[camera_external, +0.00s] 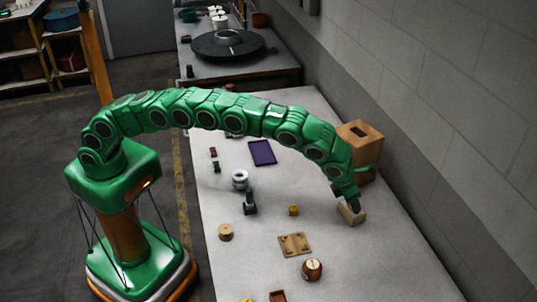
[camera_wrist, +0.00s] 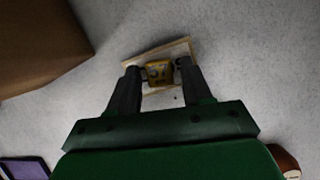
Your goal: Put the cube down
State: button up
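A yellow cube (camera_wrist: 158,73) with dark marks sits between the two fingertips of my gripper (camera_wrist: 159,75) in the wrist view. The fingers are close against its two sides, so my gripper looks shut on it. Behind the cube is a pale wooden piece (camera_wrist: 180,48), slightly tilted in the picture. In the external view my gripper (camera_external: 350,202) points down at this pale wooden piece (camera_external: 357,216) near the table's right edge. The held cube is hidden there. I cannot tell whether the cube touches the wood.
A brown wooden box (camera_external: 366,139) with a dark opening stands just behind my gripper, by the wall. On the grey table (camera_external: 355,268) are another small yellow block (camera_external: 293,210), a square wooden plate (camera_external: 295,244), a round brown-and-white object (camera_external: 312,269) and a purple tray (camera_external: 262,152).

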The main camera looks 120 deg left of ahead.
dwell(0.3)
jog(key=v, duration=1.2)
jog(key=s+d+r+n+g, duration=0.1)
jog(key=s+d+r+n, duration=0.25)
jog(key=s, duration=0.35)
jog(key=s+d+r+n, duration=0.3)
jog(key=s+r+n, duration=0.15)
jog(key=s, duration=0.25)
jog(key=s+d+r+n+g+h, duration=0.1)
jog(key=s+d+r+n, duration=0.2)
jog(key=s, duration=0.6)
jog(key=s+d+r+n+g, duration=0.1)
jog(key=s+d+n, duration=0.3)
jog(key=s, duration=0.5)
jog(key=s+d+f+n, duration=0.1)
jog(key=s+d+n, duration=0.2)
jog(key=s, duration=0.8)
jog(key=s+d+f+n+g+h, duration=0.1)
jog(key=s+n, duration=0.4)
jog(key=s, duration=0.7)
jog(key=s+d+f+n+g+h, duration=0.1)
jog(key=s+d+f+n, duration=0.2)
jog(key=s, duration=0.8)
jog(key=shift+s+d+n, duration=0.2)
jog(key=shift+d+n, duration=0.05)
jog(key=shift+d, duration=0.45)
jog(key=shift+s+d+n, duration=0.2)
jog(key=shift+d+n, duration=0.05)
jog(key=shift+d, duration=0.4)
